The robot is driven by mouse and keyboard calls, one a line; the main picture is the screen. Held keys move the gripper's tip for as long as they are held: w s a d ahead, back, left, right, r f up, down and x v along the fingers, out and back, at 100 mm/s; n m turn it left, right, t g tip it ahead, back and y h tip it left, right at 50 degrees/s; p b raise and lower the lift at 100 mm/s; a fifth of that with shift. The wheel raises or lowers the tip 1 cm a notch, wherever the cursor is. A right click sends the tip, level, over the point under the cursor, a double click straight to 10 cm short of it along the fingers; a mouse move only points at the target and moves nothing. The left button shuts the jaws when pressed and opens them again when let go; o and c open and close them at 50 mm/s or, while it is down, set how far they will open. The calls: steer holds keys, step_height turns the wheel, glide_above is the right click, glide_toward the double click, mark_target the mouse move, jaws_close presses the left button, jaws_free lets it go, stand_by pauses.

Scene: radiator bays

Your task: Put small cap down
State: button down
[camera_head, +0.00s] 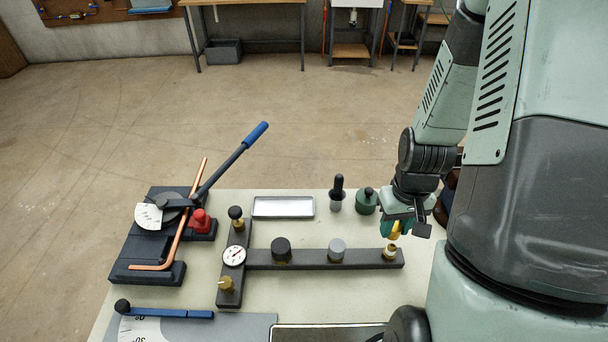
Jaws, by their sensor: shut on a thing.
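My gripper (393,229) is at the right of the bench, shut on a small brass-coloured piece (396,231), which looks like the small cap. The fingers hide part of it. It is just above the brass fitting (390,252) at the right end of the dark manifold bar (364,260); whether the two touch is hard to tell. A black cap (281,248) and a grey cap (337,249) sit further left on the bar.
A round gauge (234,256) is at the bar's left. An empty metal tray (283,207), a black-handled tool (337,195) and a green container (366,202) stand behind. A pipe bender (164,231) with a blue-tipped lever is at left. Bare bench lies between tray and bar.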

steer(key=w+a+n, duration=0.7)
steer(key=w, duration=0.1)
steer(key=n, duration=1)
glide_above(304, 207)
step_height(304, 207, down, 5)
steer(key=shift+f, duration=2.25)
steer(key=shift+f, duration=0.1)
steer(key=c, duration=1.1)
jaws_free()
steer(key=shift+o, duration=0.2)
